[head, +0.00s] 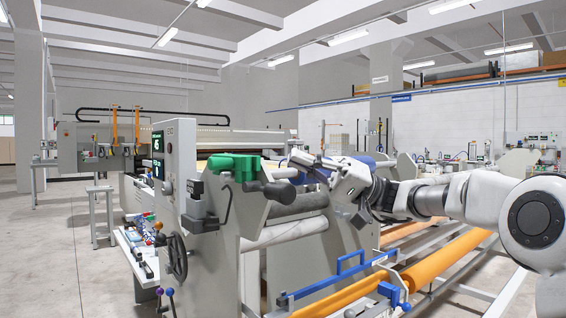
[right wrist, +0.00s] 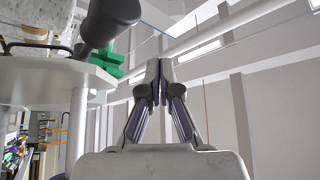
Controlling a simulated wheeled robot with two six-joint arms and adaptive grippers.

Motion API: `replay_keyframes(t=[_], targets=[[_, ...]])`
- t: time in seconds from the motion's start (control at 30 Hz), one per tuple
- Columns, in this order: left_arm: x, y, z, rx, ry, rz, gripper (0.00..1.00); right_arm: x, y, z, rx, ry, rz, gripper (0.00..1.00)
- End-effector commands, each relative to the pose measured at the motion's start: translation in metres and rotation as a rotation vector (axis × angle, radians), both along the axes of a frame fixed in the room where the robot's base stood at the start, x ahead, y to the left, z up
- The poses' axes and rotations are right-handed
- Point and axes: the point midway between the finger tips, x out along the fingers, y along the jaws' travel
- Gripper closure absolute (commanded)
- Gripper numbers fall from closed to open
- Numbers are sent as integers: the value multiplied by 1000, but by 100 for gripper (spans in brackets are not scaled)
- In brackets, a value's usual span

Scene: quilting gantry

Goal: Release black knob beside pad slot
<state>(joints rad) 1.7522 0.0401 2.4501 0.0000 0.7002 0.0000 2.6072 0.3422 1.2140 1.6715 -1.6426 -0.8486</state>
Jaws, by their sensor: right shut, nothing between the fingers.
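A black knob (head: 279,190) on a short dark stem sticks out from the grey side plate of the quilting machine, just right of a green part (head: 235,166). In the right wrist view the black knob (right wrist: 112,20) shows at the upper left, with the green part (right wrist: 108,62) behind it. My right gripper (head: 299,160) is a little above and to the right of the knob, apart from it. Its fingers (right wrist: 160,72) are closed together with nothing between them. I cannot make out the pad slot for certain. My left gripper is not in view.
The machine's grey rollers (head: 290,232) lie below my right gripper. A black handwheel (head: 177,257) and a control panel (head: 174,150) are on the left. A blue rail (head: 335,283) and an orange roller (head: 445,260) are at the lower right. Open floor (head: 50,260) lies left.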

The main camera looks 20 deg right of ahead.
Motion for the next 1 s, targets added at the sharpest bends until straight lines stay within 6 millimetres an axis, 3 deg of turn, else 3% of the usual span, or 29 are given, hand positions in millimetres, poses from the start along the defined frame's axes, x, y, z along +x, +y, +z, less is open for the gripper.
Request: replay_keyframes(t=[0.03, 0.2, 0.37, 1.0], targets=[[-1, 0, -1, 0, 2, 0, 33, 6, -12, -12, 4, 8, -4, 100], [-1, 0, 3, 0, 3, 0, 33, 15, -44, -32, 5, 4, -6, 100], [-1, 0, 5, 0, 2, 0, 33, 21, -63, -45, 3, 1, -4, 100], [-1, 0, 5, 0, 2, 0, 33, 22, -69, -49, 3, -1, -4, 100]])
